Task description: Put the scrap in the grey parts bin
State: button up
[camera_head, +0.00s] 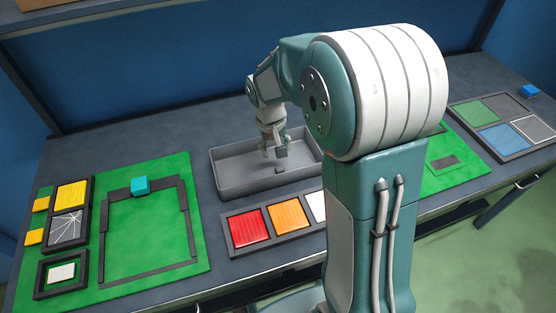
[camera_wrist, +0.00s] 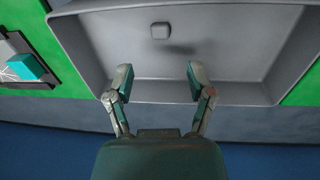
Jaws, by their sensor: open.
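The grey parts bin (camera_head: 232,183) is a shallow open tray in the middle of the bench; its wall also shows in the wrist view (camera_wrist: 285,50). A small grey block, seemingly the scrap (camera_head: 279,169), is inside the bin, towards the side nearer me. In the wrist view the small grey block (camera_wrist: 160,31) is ahead of the fingertips, apart from them, with a dark shadow beside it. My gripper (camera_head: 274,151) points down over the bin. In the wrist view my gripper (camera_wrist: 158,78) has its two fingers wide apart and nothing between them.
A green mat (camera_head: 150,220) with a dark frame and a teal cube (camera_head: 140,185) lies left. A red tile (camera_head: 248,228) and an orange tile (camera_head: 288,217) sit in a tray in front of the bin. A coloured tray (camera_head: 500,125) is far right. My arm hides part of the bench.

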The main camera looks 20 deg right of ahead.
jog(key=s+a+r+t, duration=0.1)
jog(key=s+r+t, duration=0.1)
jog(key=s+r, duration=0.85)
jog(key=s+r+t+y, duration=0.1)
jog(key=s+r+t, duration=0.2)
jog(key=s, duration=0.7)
jog(key=shift+s+a+r+t, duration=0.35)
jog(key=shift+a+r, duration=0.1)
jog(key=shift+r, duration=0.4)
jog(key=shift+c, duration=0.8)
jog(key=shift+d, duration=0.1)
